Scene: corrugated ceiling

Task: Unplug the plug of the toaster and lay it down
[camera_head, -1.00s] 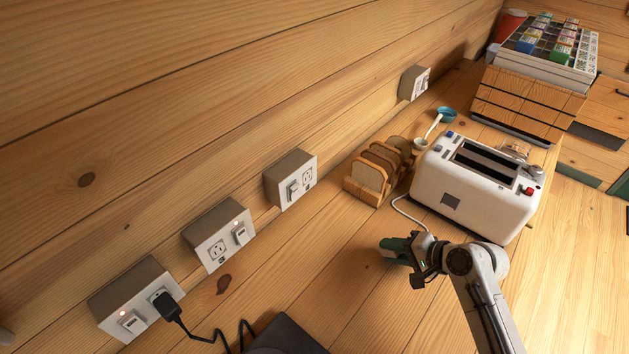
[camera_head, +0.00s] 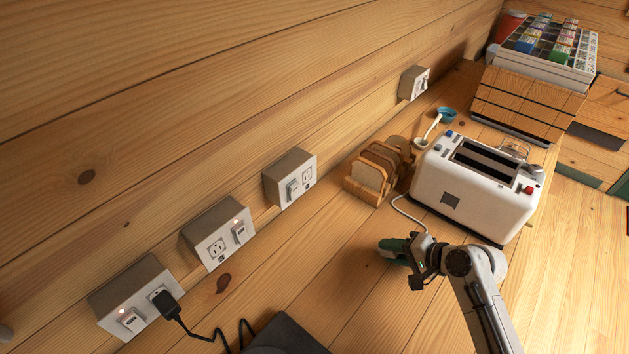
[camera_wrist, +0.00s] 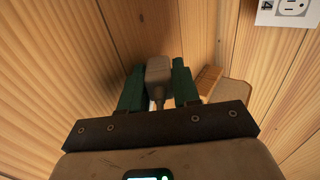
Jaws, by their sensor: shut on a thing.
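The white toaster (camera_head: 475,190) stands on the wooden counter at the right of the head view. Its pale cord (camera_head: 403,212) runs from its near left corner down to my gripper (camera_head: 390,247). In the wrist view the beige-grey plug (camera_wrist: 158,74) sits between my green fingers, which are shut on it. The plug is clear of the wall sockets, over the counter in front of the toaster. In the head view my fingers hide the plug. I cannot tell whether it touches the counter.
A socket box (camera_head: 290,178) on the wall has an empty outlet; another (camera_head: 218,235) stands left of it. A third box (camera_head: 135,297) holds a black plug (camera_head: 167,304). A bread rack (camera_head: 361,190) stands beside the toaster. Counter left of my gripper is bare.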

